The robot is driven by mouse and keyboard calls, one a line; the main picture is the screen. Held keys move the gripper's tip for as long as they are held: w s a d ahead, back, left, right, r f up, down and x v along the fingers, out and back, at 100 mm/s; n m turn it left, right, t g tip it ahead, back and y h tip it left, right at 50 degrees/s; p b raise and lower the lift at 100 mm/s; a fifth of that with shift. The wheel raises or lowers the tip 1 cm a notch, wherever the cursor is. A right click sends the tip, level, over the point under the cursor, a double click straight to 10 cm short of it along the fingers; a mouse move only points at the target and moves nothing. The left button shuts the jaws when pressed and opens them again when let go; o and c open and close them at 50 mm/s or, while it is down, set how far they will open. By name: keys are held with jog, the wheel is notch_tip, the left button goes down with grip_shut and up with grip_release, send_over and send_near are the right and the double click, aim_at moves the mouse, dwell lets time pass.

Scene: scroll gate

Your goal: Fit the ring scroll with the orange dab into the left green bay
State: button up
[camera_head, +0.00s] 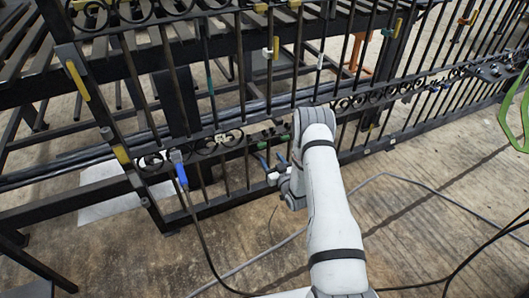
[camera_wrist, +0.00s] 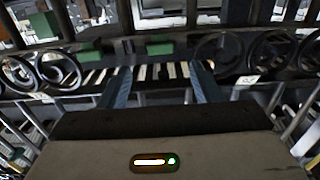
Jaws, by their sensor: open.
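My gripper (camera_head: 271,160) is at the lower scroll band of the black gate, its two blue fingers pointing at the band. In the wrist view the fingers of my gripper (camera_wrist: 160,72) stand wide apart with nothing between them. A left green marker (camera_wrist: 90,50) and a right green marker (camera_wrist: 160,45) sit on the band just beyond the fingers. The band has ring scrolls to the left (camera_wrist: 58,70) and to the right (camera_wrist: 272,50) of this stretch. I cannot make out an orange dab on any scroll. My arm hides part of the band in the head view.
A blue-handled clamp (camera_head: 180,172) with a cable hangs on the gate at left. Small dark parts (camera_head: 490,70) lie along the gate at far right. Yellow tabs (camera_head: 77,80) mark several bars. Cables cross the floor, which is otherwise mostly clear in front.

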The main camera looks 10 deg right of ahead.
aim_at(263, 146)
jog(key=b+x, duration=0.1)
jog(key=x, duration=0.6)
jog(key=shift+w, duration=0.15)
jog(key=shift+a, duration=0.1)
grip_shut()
dwell(0.3)
